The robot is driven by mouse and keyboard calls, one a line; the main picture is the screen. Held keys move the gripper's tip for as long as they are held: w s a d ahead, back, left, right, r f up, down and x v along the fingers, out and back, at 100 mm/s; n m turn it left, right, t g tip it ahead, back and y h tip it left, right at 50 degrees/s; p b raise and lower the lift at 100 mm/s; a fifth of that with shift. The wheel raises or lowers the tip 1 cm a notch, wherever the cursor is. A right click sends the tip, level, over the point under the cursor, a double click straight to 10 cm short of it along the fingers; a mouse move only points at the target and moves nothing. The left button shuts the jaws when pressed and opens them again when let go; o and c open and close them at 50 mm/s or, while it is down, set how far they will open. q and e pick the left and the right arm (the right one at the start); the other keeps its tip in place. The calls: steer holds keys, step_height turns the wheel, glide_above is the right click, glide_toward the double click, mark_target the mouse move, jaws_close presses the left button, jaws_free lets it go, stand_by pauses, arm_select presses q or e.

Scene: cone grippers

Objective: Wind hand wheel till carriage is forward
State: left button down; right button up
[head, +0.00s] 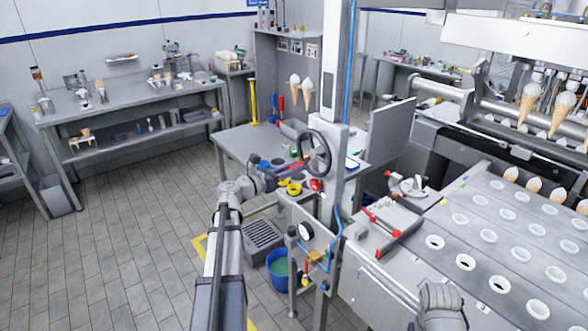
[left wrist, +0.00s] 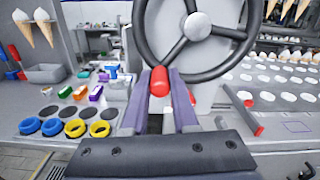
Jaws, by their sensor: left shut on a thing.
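The hand wheel (head: 327,139) is a dark spoked wheel on the side of a grey upright post. It fills the top of the left wrist view, with its pale hub (left wrist: 197,26) and part of its rim showing. Its red handle (left wrist: 160,82) sits at the lower left of the rim. My left gripper (head: 287,170) is at the wheel's lower left; in the left wrist view its fingers (left wrist: 168,103) are shut around the red handle. Cone grippers holding wafer cones (head: 527,103) hang at the upper right. I cannot tell which part is the carriage. My right gripper is out of view.
A holed conveyor plate (head: 478,222) runs along the right. Red clamp bars (head: 398,240) stand near its edge. A work table (head: 238,146) with tools and yellow rings (head: 294,189) lies beyond my left arm. A blue bucket (head: 283,272) stands below. Floor at left is clear.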

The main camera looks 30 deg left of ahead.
arm_select(q)
steer(key=shift+a+r, duration=0.15)
steer(key=shift+a, duration=0.05)
